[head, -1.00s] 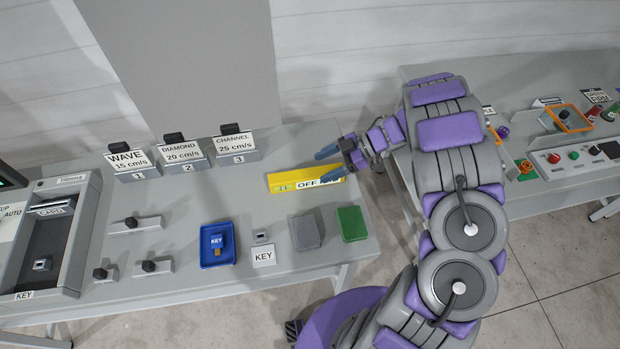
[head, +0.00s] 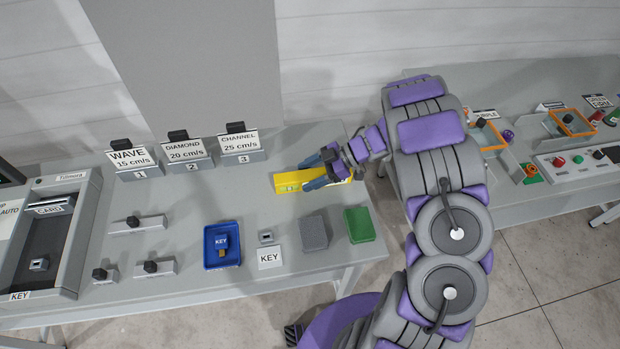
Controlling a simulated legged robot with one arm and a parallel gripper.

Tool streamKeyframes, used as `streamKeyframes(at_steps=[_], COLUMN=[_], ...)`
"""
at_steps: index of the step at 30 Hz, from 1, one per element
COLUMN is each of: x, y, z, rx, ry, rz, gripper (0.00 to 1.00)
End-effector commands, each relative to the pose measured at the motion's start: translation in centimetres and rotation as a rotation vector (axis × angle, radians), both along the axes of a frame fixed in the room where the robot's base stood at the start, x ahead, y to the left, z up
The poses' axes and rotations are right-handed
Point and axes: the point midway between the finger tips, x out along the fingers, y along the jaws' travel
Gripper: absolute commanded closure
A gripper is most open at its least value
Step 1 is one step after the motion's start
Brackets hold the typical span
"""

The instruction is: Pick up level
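The level is a yellow bar (head: 288,181) lying on the grey table near its right end, with a small green vial window toward its left part. My gripper (head: 314,173) is over the middle and right part of the level and hides much of it, including its lettering. Its two blue-grey fingers are spread apart, one toward the far side of the bar and one toward the near side. I cannot tell whether the fingers touch the level.
In front of the level lie a grey block (head: 314,230), a green block (head: 359,225) and a blue tray (head: 222,262) with a key. Signs such as WAVE (head: 129,158) stand at the back. A second table (head: 545,80) with controls is at right.

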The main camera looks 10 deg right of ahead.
Motion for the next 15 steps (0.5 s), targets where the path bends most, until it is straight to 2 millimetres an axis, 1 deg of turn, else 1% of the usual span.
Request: streamKeyframes(at_steps=[1, 2, 6, 15], x=[0.01, 0.01, 0.01, 0.03], y=[-0.1, -0.17, -0.33, 0.17], z=[-0.01, -0.01, -0.01, -0.03], rx=[0.001, 0.001, 0.003, -0.002], ry=[0.0, 0.0, 0.0, 0.0], rz=[-0.001, -0.001, -0.001, -0.001], gripper=[0.38, 0.41, 0.54, 0.83])
